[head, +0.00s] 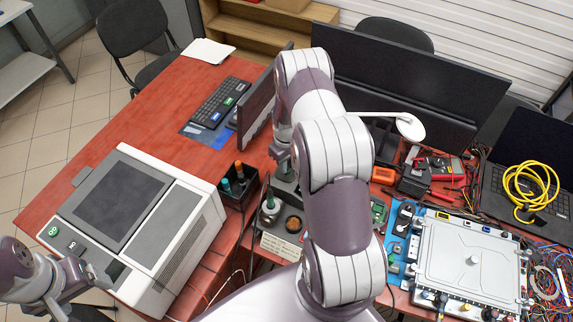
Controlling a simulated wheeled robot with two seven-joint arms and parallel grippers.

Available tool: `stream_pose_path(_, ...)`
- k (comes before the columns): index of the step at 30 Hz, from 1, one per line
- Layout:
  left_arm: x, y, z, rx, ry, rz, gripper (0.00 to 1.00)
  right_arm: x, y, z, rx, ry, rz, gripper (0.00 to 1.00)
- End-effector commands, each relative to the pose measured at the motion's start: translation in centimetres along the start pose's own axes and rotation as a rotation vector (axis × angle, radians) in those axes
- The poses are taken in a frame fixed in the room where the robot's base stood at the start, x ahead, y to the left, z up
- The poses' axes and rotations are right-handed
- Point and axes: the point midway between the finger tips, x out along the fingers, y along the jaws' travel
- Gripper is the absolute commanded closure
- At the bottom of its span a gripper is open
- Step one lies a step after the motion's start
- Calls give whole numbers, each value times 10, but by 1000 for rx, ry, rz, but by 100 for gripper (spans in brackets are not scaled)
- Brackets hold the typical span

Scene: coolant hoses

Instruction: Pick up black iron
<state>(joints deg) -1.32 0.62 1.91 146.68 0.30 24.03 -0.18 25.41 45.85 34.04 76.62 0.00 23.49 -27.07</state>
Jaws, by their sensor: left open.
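A black iron (239,171) with an orange band stands upright in a dark holder (238,200) near the middle of the red bench. A teal-handled tool (226,186) stands beside it in the same holder. My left gripper (98,288) is at the lower left, in front of the white machine and well apart from the iron. It is open and empty. My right arm arches across the middle, and my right gripper (283,165) points down just right of the holder. Its fingertips are mostly hidden behind the arm, so its opening cannot be told.
A large white machine (140,225) fills the left front of the bench. A keyboard (220,103) and monitor (257,110) stand behind. A small pot with a bottle (269,206) is right of the holder. A white enclosure (470,262) and wires crowd the right.

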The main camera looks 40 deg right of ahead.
Motion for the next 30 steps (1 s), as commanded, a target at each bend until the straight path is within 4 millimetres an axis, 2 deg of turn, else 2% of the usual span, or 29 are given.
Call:
stream_pose_path(10,-5,0,-1,0,0,0,22,-7,0,0,0,0,0,100)
stream_pose_path(14,-20,0,-2,0,0,0,22,-27,0,0,0,1,0,100)
stream_pose_path(17,-37,0,-4,0,0,0,22,-51,0,-1,0,2,1,100)
stream_pose_path(27,-95,0,-11,0,0,0,22,-98,26,75,5,-1,-1,100)
stream_pose_path(30,-105,0,-12,0,0,0,22,-107,32,94,4,-1,0,100)
